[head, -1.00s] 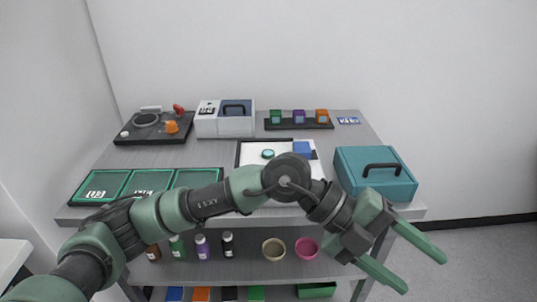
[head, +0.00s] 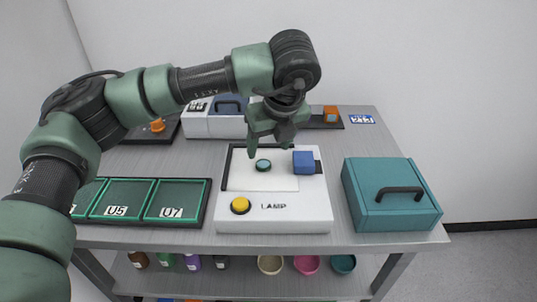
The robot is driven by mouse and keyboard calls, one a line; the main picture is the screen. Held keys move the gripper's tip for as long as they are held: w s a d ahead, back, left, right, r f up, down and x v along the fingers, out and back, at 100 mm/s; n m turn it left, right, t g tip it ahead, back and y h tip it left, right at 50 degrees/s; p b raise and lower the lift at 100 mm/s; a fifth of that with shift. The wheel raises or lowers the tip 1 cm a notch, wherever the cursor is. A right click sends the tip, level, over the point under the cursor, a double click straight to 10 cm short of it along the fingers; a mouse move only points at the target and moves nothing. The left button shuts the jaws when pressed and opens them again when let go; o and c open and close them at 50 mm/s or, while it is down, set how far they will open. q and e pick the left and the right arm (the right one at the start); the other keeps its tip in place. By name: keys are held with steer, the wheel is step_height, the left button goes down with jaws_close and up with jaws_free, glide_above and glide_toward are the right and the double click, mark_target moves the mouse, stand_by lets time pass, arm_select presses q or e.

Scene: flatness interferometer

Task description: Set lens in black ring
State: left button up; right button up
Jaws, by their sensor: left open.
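A small round teal disc with a dark rim, which looks like the lens (head: 263,165), lies on the white plate of the lamp box (head: 285,215). My left gripper (head: 269,150) points down above and just behind the lens, open, with its fingers apart and nothing between them. I cannot tell its exact height over the lens. The black board (head: 168,134) at the back left is mostly hidden by my left arm; no black ring shows on its visible part. My right gripper is not in view.
A blue block (head: 303,163) sits right of the lens, and a yellow button (head: 240,205) is at the lamp box's front. Green-rimmed trays (head: 178,200) lie left, a teal case (head: 391,194) right. A white-and-blue box (head: 207,124) stands behind. Bowls and bottles are on the lower shelf.

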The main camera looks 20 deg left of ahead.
mark_target(264, 163)
arm_select(q)
steer(key=shift+s+a+f, duration=0.15)
steer(key=shift+s+f, duration=0.05)
steer(key=shift+f, duration=0.1)
steer(key=shift+s+a+f, duration=0.1)
steer(key=shift+f, duration=0.25)
steer(key=p+x, duration=0.1)
steer(key=x, duration=0.1)
steer(key=w+p+x, duration=0.1)
steer(key=x, duration=0.2)
steer(key=shift+w+r, duration=0.1)
steer(key=shift+f, duration=0.3)
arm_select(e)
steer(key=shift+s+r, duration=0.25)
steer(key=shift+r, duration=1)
arm_select(q)
steer(key=shift+c, duration=0.3)
jaws_close()
